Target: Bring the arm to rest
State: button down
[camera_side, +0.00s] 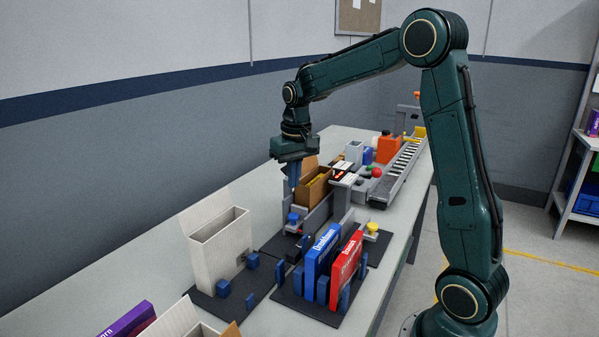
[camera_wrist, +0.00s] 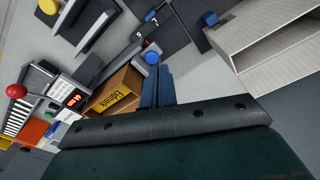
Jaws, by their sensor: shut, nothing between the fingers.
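My gripper (camera_side: 293,183) points down above the table, near the open brown cardboard box (camera_side: 316,187). Its blue fingers are closed together with nothing between them. I cannot tell exactly how far the fingertips are above the table. My arm is raised and bent at the elbow, reaching left over the table.
A white open carton (camera_side: 221,243) stands front left. Blue (camera_side: 322,262) and red (camera_side: 346,264) boxes stand in a dark holder. A roller conveyor (camera_side: 402,165) runs behind right. A blue button (camera_side: 293,218) sits below the gripper, and a yellow button (camera_side: 372,227) is farther right.

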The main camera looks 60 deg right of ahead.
jog(key=s+a+r+n+t, duration=0.2)
jog(key=s+a+r, duration=0.5)
jog(key=s+a, duration=0.35)
jog(key=s+a+n+t, duration=0.1)
jog(key=s+a, duration=0.1)
jog(key=s, duration=0.4)
jog(key=s+a+f+n+t, duration=0.1)
jog(key=s+a+n, duration=0.1)
jog(key=s, duration=0.4)
jog(key=shift+s+a+f+t, duration=0.25)
jog(key=shift+s+a+t, duration=0.05)
jog(key=shift+a, duration=0.4)
jog(key=shift+w, duration=0.15)
jog(key=w+d+r+m+g, duration=0.1)
jog(key=w+d+m, duration=0.15)
jog(key=w, duration=0.45)
jog(key=w+d+r+m+g, duration=0.1)
jog(key=w+d+g, duration=0.1)
jog(key=w+d, duration=0.35)
jog(key=w+d+f+m+g, duration=0.2)
jog(key=w+d+f, duration=0.7)
jog(key=w+d, duration=0.2)
jog(key=shift+w+d+f+g, duration=0.3)
jog(key=shift+w+d, duration=0.1)
jog(key=shift+w, duration=0.55)
